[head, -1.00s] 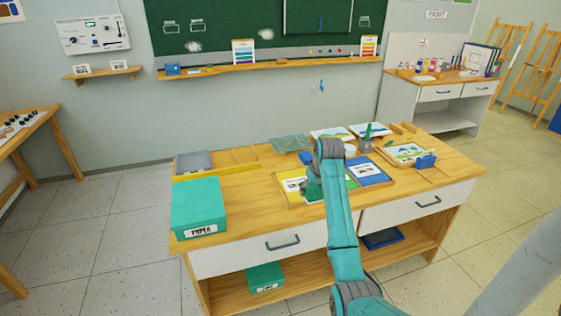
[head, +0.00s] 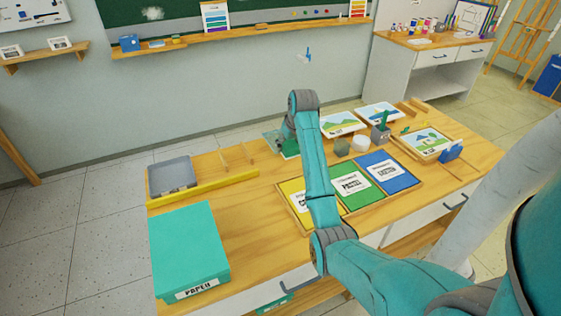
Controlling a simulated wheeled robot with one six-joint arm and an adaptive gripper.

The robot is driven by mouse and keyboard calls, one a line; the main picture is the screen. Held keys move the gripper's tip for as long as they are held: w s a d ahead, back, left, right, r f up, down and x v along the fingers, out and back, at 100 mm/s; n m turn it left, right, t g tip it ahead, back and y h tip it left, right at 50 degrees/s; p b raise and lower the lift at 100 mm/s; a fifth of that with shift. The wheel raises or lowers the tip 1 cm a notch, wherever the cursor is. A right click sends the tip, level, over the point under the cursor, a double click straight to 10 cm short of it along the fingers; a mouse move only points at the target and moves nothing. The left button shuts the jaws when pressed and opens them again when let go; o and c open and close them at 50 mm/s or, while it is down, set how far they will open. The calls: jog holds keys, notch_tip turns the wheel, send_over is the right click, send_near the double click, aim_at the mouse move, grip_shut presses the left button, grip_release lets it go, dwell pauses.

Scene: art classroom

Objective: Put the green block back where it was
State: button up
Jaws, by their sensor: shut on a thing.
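My gripper (head: 289,146) is at the far side of the table, left of the landscape pictures and beyond the colored tray. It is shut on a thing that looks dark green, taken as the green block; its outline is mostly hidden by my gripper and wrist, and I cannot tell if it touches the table. The wooden tray has a yellow section (head: 291,190), a green section (head: 362,197) and a blue section (head: 400,178), each with a white label card. My arm crosses in front of the yellow and green sections.
A teal paper box (head: 187,245) stands at the front left, with a grey tray (head: 171,174) behind it. A white cup (head: 360,144), a grey pot (head: 380,134) and framed pictures (head: 428,141) stand right of my gripper. Bare tabletop lies left of the colored tray.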

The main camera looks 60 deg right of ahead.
aim_at(294, 149)
jog(key=shift+w+d+f, duration=0.1)
jog(key=shift+w+f, duration=0.05)
jog(key=shift+f, duration=0.05)
notch_tip(294, 149, down, 10)
jog(key=shift+r, duration=0.25)
jog(key=shift+f, duration=0.15)
jog(key=o, duration=1.1)
jog(key=v, duration=1.2)
